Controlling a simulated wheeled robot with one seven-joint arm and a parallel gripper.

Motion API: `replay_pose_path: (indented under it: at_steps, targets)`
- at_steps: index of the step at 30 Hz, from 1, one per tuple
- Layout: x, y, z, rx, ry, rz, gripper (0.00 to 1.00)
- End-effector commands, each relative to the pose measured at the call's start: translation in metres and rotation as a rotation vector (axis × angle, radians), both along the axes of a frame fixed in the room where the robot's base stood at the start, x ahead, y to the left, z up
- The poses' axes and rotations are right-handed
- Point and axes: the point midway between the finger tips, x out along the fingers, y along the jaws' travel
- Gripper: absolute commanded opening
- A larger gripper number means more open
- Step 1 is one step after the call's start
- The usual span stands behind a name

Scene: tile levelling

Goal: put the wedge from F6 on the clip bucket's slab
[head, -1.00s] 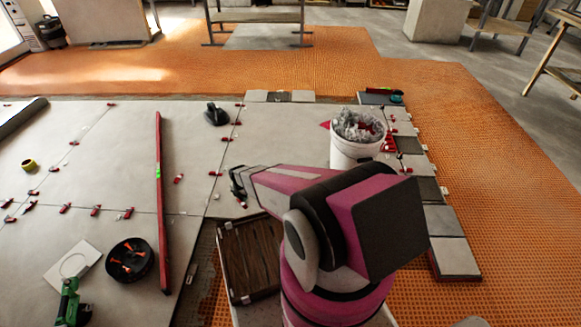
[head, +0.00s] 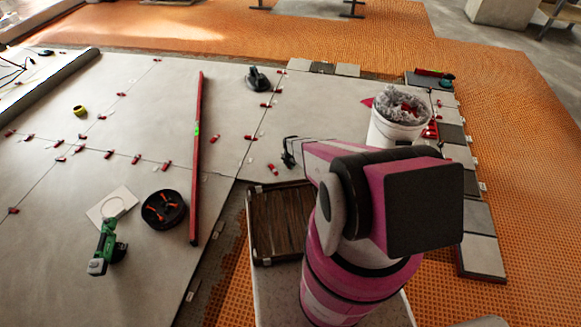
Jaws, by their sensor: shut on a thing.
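The clip bucket (head: 393,130) is white, heaped with grey clips, and stands at the back right. The pale slab (head: 345,135) shows on its left; its near part is hidden behind my arm. My gripper (head: 288,160) is low over the floor, left of the bucket and behind the wooden-topped box. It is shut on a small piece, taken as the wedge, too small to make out. A red wedge (head: 272,168) lies on the slab just left of the gripper. More red wedges (head: 108,154) lie along the joints. I cannot read which is F6.
A long red level (head: 197,150) lies left of the gripper. A dark round tray (head: 164,209) and a green tool (head: 107,245) lie at the front left. A black suction tool (head: 257,78) sits behind. Bare orange matting (head: 530,200) is clear at the right.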

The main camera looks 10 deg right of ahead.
Motion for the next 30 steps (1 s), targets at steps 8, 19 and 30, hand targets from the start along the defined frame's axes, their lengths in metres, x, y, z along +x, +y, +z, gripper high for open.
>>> replay_pose_path:
  at_steps: [8,19,30]
  targets:
    - [0.0001,0.0001,-0.0113,0.0,-0.001,0.0,0.0]
    - [0.0001,0.0002,-0.0144,0.0,-0.001,-0.001,0.47]
    - [-0.0004,0.0002,-0.0082,0.0,-0.001,-0.001,0.47]
